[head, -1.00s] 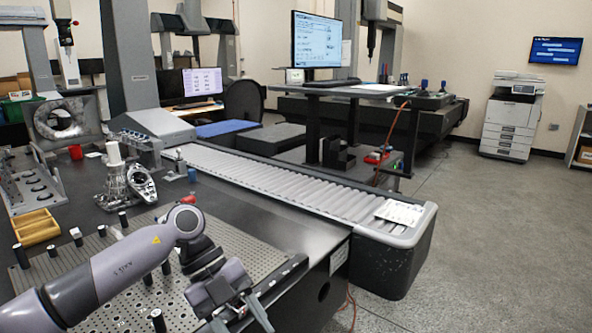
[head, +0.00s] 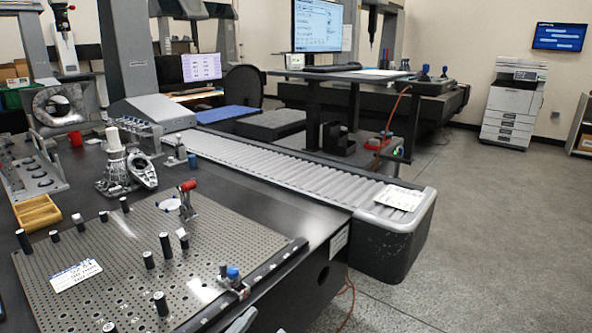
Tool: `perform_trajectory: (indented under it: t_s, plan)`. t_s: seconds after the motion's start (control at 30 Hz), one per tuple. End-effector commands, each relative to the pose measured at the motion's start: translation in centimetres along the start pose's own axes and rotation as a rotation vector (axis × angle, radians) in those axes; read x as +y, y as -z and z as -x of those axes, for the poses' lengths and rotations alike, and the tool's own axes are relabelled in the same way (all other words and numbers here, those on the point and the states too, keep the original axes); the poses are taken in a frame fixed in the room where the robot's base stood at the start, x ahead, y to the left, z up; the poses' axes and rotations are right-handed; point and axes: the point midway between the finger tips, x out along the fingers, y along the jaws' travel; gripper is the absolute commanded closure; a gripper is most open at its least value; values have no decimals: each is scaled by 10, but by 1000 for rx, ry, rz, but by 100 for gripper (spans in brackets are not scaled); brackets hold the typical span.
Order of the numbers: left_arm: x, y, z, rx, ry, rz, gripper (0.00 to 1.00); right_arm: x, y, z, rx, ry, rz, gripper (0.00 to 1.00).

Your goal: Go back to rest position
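Neither of my grippers can be made out in the head view. A small grey piece (head: 241,321) shows at the bottom edge, beside the plate's front corner; I cannot tell what it is. The perforated fixture plate (head: 120,250) lies on the dark table in full view. Several black posts, a white label card (head: 76,275), a red-handled clamp (head: 187,200) and a blue-topped fitting (head: 233,277) stand or lie on it.
A roller conveyor (head: 290,175) runs along the table's right side, with a white paper (head: 398,197) at its near end. Metal castings (head: 117,172) and a yellow wooden tray (head: 37,213) sit left. Open floor (head: 500,240) lies to the right.

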Motion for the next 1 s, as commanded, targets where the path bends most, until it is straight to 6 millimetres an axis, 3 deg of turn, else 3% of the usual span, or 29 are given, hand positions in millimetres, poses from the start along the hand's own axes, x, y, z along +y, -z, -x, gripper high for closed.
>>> perform_trajectory:
  t_s: [0.13, 0.3, 0.57, 0.63, 0.8, 1.0]
  plan:
    - [-13, -50, 58, -258, 182, 97, 47, 0, 0, 0, -1, 0, 2, 48]
    - [-11, -96, 134, -556, 303, 195, 47, 1, 0, 0, 0, 0, 4, 48]
    - [19, -131, 244, -938, 352, 327, 47, 1, 3, -1, 5, -1, 4, 48]
    - [13, -110, 237, -937, 351, 320, 47, 1, 20, 12, 3, -2, 7, 48]
    - [6, -83, 232, -937, 356, 308, 47, 1, 50, 33, 24, -8, 18, 48]
    - [-4, -46, 227, -938, 363, 294, 47, 5, 75, 58, 19, -24, 24, 48]
